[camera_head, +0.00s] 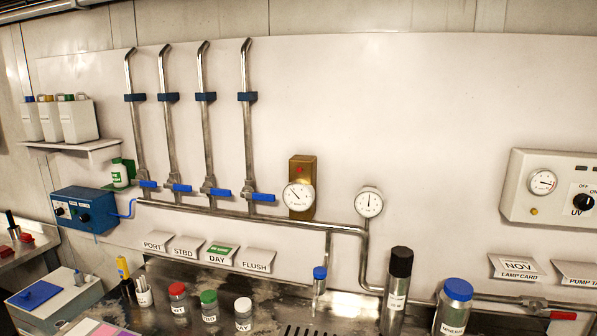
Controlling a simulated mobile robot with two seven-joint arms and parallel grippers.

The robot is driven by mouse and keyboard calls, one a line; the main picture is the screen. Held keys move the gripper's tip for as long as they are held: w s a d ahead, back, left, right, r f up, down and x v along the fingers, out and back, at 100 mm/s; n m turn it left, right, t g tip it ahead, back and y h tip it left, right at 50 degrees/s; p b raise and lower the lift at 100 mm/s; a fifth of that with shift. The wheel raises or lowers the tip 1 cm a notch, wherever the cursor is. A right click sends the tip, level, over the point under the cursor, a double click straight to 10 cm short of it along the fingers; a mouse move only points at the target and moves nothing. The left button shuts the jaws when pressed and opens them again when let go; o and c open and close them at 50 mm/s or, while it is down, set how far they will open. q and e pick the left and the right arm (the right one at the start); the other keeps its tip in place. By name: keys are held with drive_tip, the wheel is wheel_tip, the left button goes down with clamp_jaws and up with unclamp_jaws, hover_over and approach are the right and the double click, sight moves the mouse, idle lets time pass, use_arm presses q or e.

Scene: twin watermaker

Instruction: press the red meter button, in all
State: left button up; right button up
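A brass-coloured box (308,210) is fixed to the white wall panel right of the four-valve pipe group, with a round dial gauge (298,197) on its front. A small red spot (300,170) shows on the box above the dial; it looks like a button, but it is too small to tell whether it is pressed. Other small red items (26,238) sit on a bench at the far left; I cannot tell what they are. Neither of my grippers is in view.
A metal pipe (290,218) runs below the box, with blue-handled valves (181,188) to the left. Label cards (217,253), capped jars (178,303) and two tall bottles (398,290) stand below. A second gauge (369,203) is to the right. The wall above is clear.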

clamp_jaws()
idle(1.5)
